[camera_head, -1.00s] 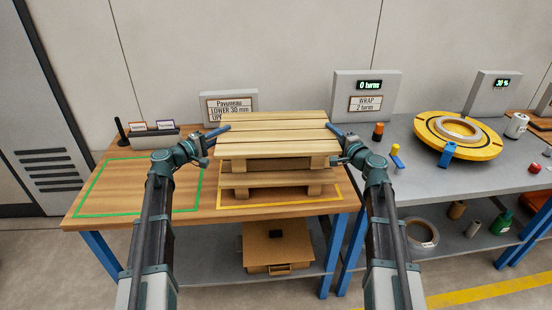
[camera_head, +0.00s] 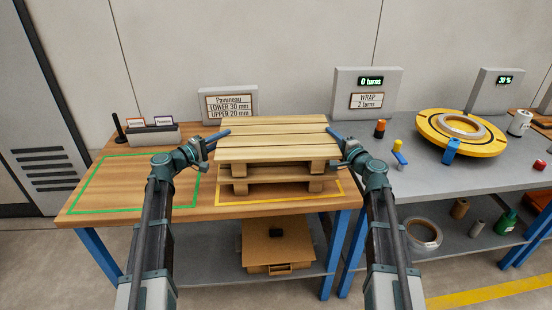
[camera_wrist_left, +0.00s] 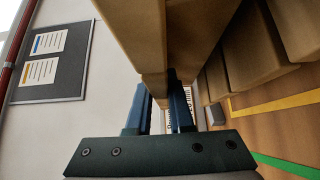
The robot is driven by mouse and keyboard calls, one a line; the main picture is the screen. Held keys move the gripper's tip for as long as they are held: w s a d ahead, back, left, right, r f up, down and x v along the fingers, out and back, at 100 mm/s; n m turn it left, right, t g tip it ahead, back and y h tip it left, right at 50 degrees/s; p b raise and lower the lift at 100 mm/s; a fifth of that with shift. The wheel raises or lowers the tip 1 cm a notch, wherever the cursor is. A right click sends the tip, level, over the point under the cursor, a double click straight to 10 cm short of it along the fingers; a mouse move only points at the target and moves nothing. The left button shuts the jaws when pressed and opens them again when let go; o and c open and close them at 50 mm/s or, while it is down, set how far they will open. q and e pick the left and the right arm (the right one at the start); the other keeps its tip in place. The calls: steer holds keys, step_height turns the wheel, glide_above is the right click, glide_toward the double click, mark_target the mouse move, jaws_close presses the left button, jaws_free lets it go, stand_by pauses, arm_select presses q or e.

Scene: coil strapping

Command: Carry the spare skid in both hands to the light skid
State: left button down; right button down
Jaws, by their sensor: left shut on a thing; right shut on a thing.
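The spare skid (camera_head: 275,140), a slatted wooden pallet, is held level between my two grippers. My left gripper (camera_head: 217,137) is shut on its left edge and my right gripper (camera_head: 335,135) on its right edge. A second wooden skid (camera_head: 240,188) lies directly beneath it on the wooden table, inside a yellow outline. Most of that lower skid is hidden by the held one, and I cannot tell whether the two touch. In the left wrist view the blue fingers (camera_wrist_left: 160,105) are at a wooden board of the skid (camera_wrist_left: 188,40).
A green outlined area (camera_head: 130,185) on the table's left is empty. Behind stand a lettered sign (camera_head: 228,104) and a card holder (camera_head: 152,135).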

arm_select(q)
steer(key=shift+a+f+b, duration=0.1)
steer(key=shift+f+b, duration=0.35)
steer(key=shift+f, duration=0.15)
arm_select(e)
steer(key=shift+d+f, duration=0.1)
steer(key=shift+f, duration=0.5)
arm_select(q)
steer(key=c, duration=0.8)
jaws_free()
steer(key=shift+r, duration=0.1)
arm_select(e)
steer(key=c, duration=0.8)
jaws_free()
steer(key=shift+r, duration=0.1)
arm_select(q)
steer(key=v, duration=1.2)
arm_select(e)
steer(key=v, duration=1.2)
arm_select(q)
step_height(320, 180, up, 7)
steer(key=p, duration=0.7)
arm_select(e)
step_height(320, 180, up, 7)
arm_select(q)
steer(key=shift+r, duration=0.1)
